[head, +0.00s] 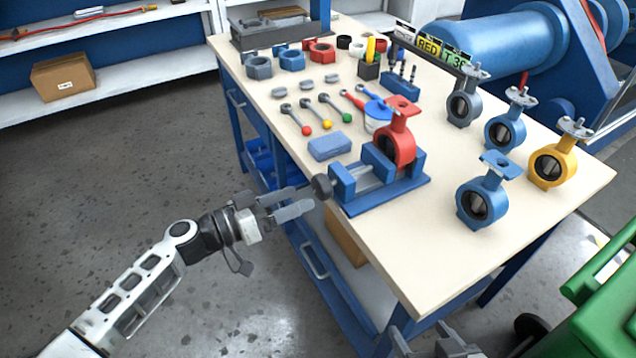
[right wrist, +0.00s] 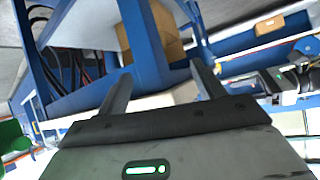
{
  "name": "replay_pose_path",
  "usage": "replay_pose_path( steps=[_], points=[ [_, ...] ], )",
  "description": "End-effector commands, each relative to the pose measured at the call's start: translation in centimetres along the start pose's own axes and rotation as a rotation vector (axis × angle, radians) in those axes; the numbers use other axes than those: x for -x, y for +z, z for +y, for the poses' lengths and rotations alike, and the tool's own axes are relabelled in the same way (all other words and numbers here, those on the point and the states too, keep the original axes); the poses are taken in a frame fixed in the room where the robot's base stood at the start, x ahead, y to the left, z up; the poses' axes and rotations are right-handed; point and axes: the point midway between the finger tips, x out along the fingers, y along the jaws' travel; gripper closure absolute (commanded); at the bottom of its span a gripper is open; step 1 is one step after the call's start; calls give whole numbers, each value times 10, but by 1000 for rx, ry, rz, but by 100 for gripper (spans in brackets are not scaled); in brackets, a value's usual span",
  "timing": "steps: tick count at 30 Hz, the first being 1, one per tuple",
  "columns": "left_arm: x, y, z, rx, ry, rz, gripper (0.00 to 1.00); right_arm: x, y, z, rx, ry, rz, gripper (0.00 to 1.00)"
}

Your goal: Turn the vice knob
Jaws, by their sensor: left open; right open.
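The blue vice (head: 384,186) stands near the table's front edge and holds a red butterfly valve (head: 396,140) between its jaws. Its dark round vice knob (head: 322,187) sticks out at the left end, over the table edge. My left gripper (head: 302,201) is open, its fingers pointing right just short of the knob. I cannot tell whether a finger touches the knob. My right gripper (head: 428,344) is at the bottom of the head view, partly cut off. In the right wrist view its fingers (right wrist: 158,88) are apart and empty, in front of the workbench's blue frame.
Blue, grey and yellow valves (head: 553,165) stand on the right of the table (head: 440,250). A green bin (head: 605,310) stands at lower right. Floor at left is clear.

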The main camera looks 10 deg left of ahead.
Motion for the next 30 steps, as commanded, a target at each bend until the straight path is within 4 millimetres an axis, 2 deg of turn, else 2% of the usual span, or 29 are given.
replay_pose_path(
  steps=[3,9,15,22,27,30],
  points=[
    [-25,-2,1,1,1,1,32,3,-1,0,8,3,-10,32],
    [-52,-1,1,1,1,1,32,3,2,1,18,5,-22,32],
    [-60,0,0,1,0,-1,32,3,2,2,23,6,-24,32],
    [-61,0,0,1,0,0,32,3,1,2,24,5,-22,32],
    [-60,0,0,1,0,0,77,3,1,2,24,5,-21,32],
    [-60,0,0,1,0,-1,77,3,0,1,24,5,-20,32]
  ],
)
